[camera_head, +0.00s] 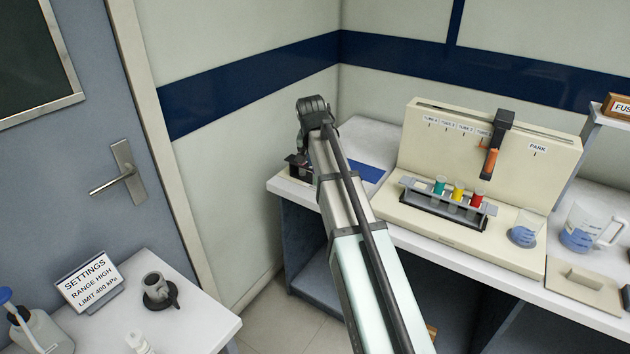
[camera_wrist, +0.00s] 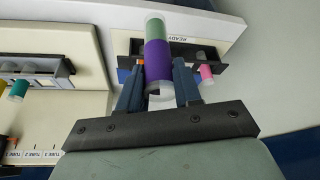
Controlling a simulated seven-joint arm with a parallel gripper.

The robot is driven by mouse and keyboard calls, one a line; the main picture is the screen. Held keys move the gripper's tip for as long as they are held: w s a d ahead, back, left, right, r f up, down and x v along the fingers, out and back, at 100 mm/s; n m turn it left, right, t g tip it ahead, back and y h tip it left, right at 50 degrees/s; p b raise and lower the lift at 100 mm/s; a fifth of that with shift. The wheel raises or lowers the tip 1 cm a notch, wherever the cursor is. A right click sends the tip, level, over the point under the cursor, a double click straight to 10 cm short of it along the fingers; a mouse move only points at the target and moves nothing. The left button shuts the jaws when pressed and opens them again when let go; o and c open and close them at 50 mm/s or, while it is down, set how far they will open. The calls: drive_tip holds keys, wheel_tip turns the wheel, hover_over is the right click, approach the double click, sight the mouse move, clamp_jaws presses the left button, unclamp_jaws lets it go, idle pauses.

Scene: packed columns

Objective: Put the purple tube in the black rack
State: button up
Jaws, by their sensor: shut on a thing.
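The purple tube (camera_wrist: 158,60) is between the two fingers of my gripper (camera_wrist: 159,68) in the wrist view. The gripper is shut on its purple part; a pale green end sticks out beyond the fingers. The black rack (camera_wrist: 207,55) lies behind the tube and fingers in the wrist view, next to a READY label, with a pink tube (camera_wrist: 206,73) at its right side. In the head view the rack (camera_head: 297,167) shows only partly, left of my arm. The gripper and purple tube are hidden there. I cannot tell the tube's height above the rack.
A grey rack (camera_head: 432,205) with teal, yellow and red tubes stands on the cream station (camera_head: 405,222), under a black column with an orange part (camera_head: 491,160). Beakers (camera_head: 580,232) stand at the right. A blue mat (camera_head: 366,172) lies on the bench beside my arm.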

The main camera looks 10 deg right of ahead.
drive_tip(key=w+d+f+m+g+h, duration=0.15)
drive_tip(key=w+m, duration=0.25)
drive_tip(key=w, duration=0.6)
drive_tip(key=w+d+f+m+g+h, duration=0.15)
drive_tip(key=w+m, duration=0.25)
drive_tip(key=w, duration=0.6)
wheel_tip(320, 180, down, 9)
drive_tip(key=shift+d+t+y, duration=0.2)
drive_tip(key=shift+t+y, duration=0.1)
drive_tip(key=shift+t, duration=0.1)
drive_tip(key=shift+f+m, duration=0.1)
drive_tip(key=shift+m, duration=0.2)
drive_tip(key=o, duration=0.8)
drive_tip(key=shift+c, duration=0.2)
drive_tip(key=v, duration=1.2)
